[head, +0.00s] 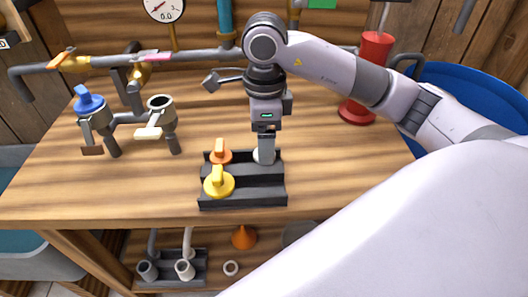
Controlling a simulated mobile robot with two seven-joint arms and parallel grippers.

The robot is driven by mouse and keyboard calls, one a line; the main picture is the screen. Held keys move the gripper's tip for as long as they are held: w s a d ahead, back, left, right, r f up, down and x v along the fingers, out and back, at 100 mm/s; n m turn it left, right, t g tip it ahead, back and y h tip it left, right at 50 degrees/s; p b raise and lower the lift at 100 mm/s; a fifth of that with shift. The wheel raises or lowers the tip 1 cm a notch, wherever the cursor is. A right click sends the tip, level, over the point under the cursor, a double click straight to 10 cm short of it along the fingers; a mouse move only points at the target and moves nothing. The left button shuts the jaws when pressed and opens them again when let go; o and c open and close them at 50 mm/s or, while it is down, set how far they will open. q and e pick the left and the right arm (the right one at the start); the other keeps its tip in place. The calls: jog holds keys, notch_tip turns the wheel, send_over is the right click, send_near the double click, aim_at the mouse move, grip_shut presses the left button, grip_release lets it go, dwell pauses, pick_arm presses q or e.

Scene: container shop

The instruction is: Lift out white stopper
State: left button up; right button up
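The white stopper (264,157) stands upright at the back right of a black stepped rack (243,201) on the wooden table. Only its pale lower part shows; its top is hidden by my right gripper (265,136). My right arm comes in from the right and points the gripper straight down onto the stopper. The fingertips are at the stopper's top, but I cannot tell whether they are closed on it. An orange stopper (220,154) and a yellow stopper (218,185) sit in the rack's left side. My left gripper is not in view.
Two grey cups on pipes stand at the left, one with a blue stopper (89,99), the other open (161,103). A red spool-shaped object (373,60) stands behind my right arm. A blue tub (490,95) is at right. The tabletop left of the rack is clear.

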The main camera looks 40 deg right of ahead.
notch_tip(320, 180, down, 2)
jog(key=shift+f, duration=0.1)
jog(key=c, duration=1.1)
jog(key=shift+c, duration=0.2)
